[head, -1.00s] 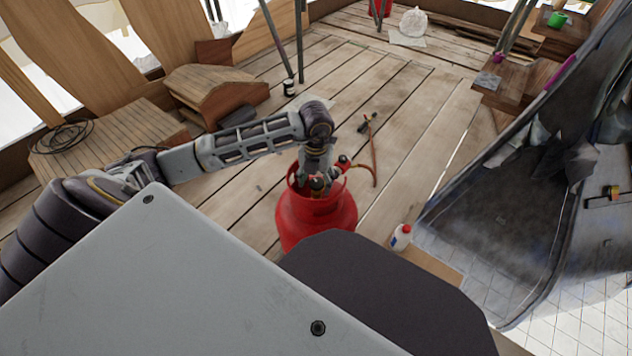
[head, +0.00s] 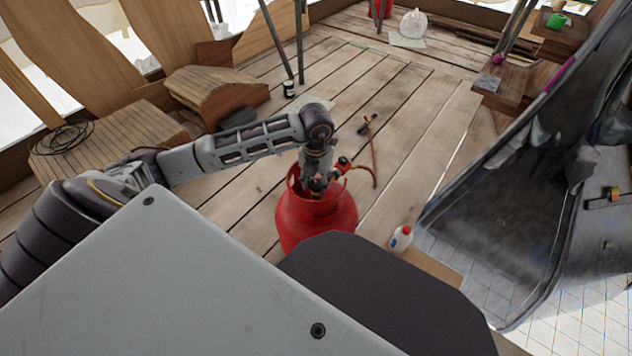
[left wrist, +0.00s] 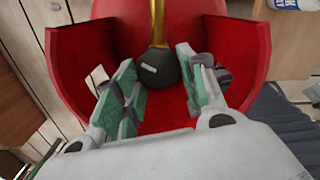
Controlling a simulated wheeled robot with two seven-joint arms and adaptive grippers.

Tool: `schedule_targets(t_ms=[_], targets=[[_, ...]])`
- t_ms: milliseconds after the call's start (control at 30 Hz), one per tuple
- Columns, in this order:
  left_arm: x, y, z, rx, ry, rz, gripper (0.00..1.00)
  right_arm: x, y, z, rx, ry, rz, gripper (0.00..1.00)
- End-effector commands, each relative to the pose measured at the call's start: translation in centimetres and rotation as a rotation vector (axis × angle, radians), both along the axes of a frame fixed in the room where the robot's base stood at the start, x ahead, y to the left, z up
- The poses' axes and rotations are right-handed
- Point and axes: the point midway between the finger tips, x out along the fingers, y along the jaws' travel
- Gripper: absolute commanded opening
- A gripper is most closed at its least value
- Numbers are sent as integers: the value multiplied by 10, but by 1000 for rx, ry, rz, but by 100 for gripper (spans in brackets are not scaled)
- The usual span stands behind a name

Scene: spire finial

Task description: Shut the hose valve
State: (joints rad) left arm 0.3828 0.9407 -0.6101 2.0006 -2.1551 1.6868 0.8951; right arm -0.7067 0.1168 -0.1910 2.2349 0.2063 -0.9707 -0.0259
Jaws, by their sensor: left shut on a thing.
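The red gas cylinder (head: 318,218) stands upright on the plank floor, its open collar around the valve parts at the top. My left gripper (head: 317,182) reaches down into the collar from above. The finger contact is only partly visible. A red valve fitting (head: 344,163) sits beside the gripper, with an orange hose (head: 374,165) leading off it. My right gripper is not in view.
A torch-like tool (head: 368,124) lies on the floor behind the cylinder. A white bottle with a red cap (head: 401,238) stands to its right, near a large dark sheet-like form (head: 500,215). Wooden pieces (head: 215,95) lie at the left. The planks behind are mostly clear.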

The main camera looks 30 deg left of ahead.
Motion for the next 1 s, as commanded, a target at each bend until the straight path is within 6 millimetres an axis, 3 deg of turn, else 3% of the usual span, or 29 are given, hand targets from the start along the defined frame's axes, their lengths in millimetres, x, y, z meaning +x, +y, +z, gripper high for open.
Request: schedule_targets(t_ms=[367,1000], targets=[[1,2,1,3,-1,-177,17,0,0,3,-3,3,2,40],[1,5,1,2,-2,-682,17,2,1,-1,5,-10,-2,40]])
